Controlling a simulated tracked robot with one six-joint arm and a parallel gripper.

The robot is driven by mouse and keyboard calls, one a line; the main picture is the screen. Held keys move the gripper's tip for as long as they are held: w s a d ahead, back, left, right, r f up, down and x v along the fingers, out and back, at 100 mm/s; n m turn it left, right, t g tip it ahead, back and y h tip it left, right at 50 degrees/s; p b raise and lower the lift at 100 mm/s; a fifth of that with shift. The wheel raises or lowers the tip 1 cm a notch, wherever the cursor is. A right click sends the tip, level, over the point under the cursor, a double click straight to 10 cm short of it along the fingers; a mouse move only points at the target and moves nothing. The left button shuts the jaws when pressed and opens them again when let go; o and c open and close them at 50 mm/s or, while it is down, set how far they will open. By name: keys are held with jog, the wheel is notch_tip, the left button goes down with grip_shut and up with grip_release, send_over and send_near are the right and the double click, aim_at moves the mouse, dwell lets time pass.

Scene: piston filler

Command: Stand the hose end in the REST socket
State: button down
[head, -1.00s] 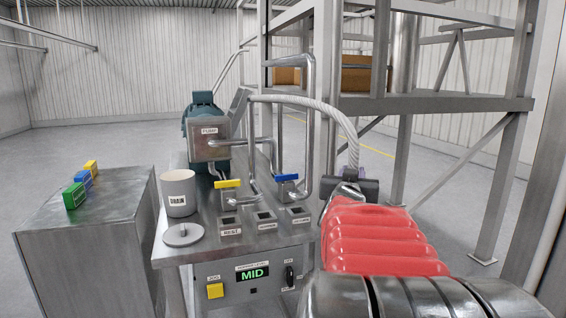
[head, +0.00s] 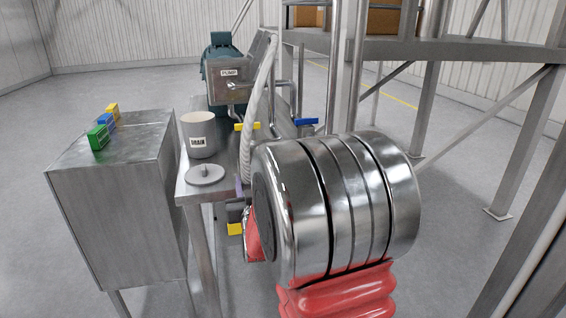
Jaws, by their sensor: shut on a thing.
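The pale braided hose (head: 252,130) comes down from behind the pump box and ends at my gripper. My gripper (head: 238,208) is at the front edge of the metal bench, just right of the round lid, and is mostly hidden by my own arm. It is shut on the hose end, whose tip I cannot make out. The sockets along the bench front, the REST socket among them, are hidden behind my arm and the hose.
The grey DRAIN cup (head: 201,135) and a round lid (head: 206,174) are on the bench's left side. Yellow (head: 247,126) and blue (head: 305,121) valve handles stand behind. A metal cabinet (head: 115,185) with coloured blocks is at left. A steel frame (head: 490,50) rises at right.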

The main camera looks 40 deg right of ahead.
jog(key=w+a+f+n+t+y, duration=0.1)
jog(key=a+f+y, duration=0.3)
jog(key=a, duration=0.9)
jog(key=w+a+f+n+t+y, duration=0.1)
jog(key=a+f+n+y, duration=0.3)
jog(key=a+f, duration=0.4)
jog(key=w+a, duration=0.1)
jog(key=a, duration=0.5)
jog(key=shift+a+f, duration=0.25)
jog(key=shift+f, duration=0.1)
